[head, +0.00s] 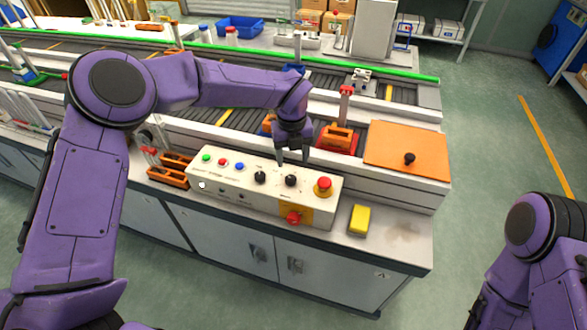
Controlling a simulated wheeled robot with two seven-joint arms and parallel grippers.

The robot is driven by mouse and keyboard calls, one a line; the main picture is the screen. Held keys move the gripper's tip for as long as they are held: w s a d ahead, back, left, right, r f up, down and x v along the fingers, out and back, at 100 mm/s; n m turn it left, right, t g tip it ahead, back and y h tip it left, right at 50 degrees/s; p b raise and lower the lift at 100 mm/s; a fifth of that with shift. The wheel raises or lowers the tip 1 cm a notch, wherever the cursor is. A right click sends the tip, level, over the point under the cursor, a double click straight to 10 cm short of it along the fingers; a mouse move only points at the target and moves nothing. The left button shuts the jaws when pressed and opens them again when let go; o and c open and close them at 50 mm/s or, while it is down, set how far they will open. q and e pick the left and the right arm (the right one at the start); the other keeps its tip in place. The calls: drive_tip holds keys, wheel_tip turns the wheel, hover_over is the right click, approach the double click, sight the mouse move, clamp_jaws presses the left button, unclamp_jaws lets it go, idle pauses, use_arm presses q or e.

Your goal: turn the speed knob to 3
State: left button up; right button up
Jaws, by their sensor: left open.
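A white control panel (222,194) stands on the bench and carries two black knobs, a left knob (260,178) and a right knob (291,181). The labels by them are too small to read, so I cannot tell which is the speed knob or what number either points at. My left gripper (291,159) is open and points down just behind and above the knobs, closest to the right one. Its fingers appear empty, and I cannot tell whether they touch anything. My right arm shows at the lower right, with its gripper out of view.
A red emergency button (323,185) sits right of the knobs, and another red knob (293,217) is on the panel's front. A yellow block (359,219) lies to the right. An orange plate (408,146) and a conveyor (240,93) are behind. Orange racks (168,176) stand left.

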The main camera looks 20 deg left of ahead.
sight(291, 178)
use_arm(q)
drive_tip(key=f, duration=0.2)
drive_tip(key=f+p, duration=0.1)
drive_tip(key=f, duration=0.3)
drive_tip(key=shift+s+a+f+p, duration=0.15)
drive_tip(key=shift+a+f+p, duration=0.1)
drive_tip(key=shift+p, duration=0.05)
drive_tip(key=shift+d+f, duration=0.1)
drive_tip(key=shift+f, duration=0.35)
drive_tip(key=c, duration=1)
drive_tip(key=shift+c, duration=0.2)
